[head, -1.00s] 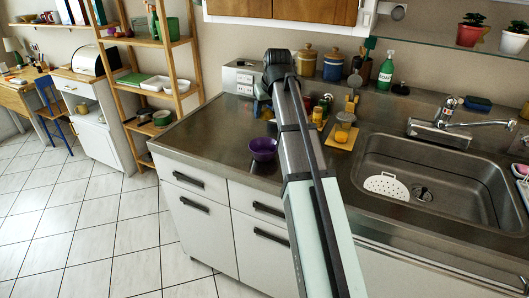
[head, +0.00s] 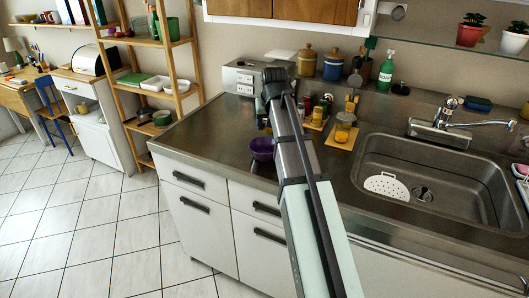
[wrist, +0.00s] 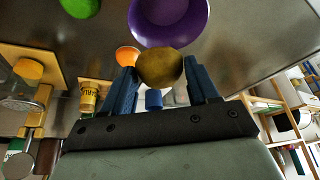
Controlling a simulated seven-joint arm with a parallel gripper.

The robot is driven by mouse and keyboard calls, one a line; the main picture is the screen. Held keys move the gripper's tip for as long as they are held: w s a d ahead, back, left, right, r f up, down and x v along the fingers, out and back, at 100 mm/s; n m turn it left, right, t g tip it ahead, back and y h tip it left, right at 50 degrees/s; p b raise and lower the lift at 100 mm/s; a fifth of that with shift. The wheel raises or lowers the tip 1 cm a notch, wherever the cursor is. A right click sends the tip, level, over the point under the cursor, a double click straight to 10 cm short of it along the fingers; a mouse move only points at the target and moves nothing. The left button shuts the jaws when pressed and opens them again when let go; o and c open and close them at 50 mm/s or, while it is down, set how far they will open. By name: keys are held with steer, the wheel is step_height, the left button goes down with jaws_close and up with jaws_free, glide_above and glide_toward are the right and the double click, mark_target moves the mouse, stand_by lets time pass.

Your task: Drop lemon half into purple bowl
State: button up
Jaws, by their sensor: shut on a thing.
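The purple bowl (head: 261,151) stands on the steel counter left of the arm, partly covered by it in the head view. In the wrist view the bowl (wrist: 137,34) is at the top, just beyond the fingertips, and the part of its inside that shows looks empty. My gripper (wrist: 160,70) has its blue fingers on both sides of a rounded brownish-yellow piece, the lemon half (wrist: 160,68), and is shut on it. In the head view my gripper (head: 262,124) hangs above the counter close behind the bowl; the lemon half cannot be made out there.
A green round thing (wrist: 80,7) and an orange one (wrist: 127,56) lie near the bowl in the wrist view. A yellow-lidded jar (head: 343,128) stands on a board to the right, with the sink (head: 430,170) beyond. The counter left of the bowl (head: 205,135) is clear.

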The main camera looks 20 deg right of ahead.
steer(key=shift+f, duration=0.7)
steer(key=o, duration=1.2)
steer(key=shift+r, duration=0.15)
steer(key=v, duration=1.3)
steer(key=shift+s+r, duration=0.15)
steer(key=shift+r, duration=0.15)
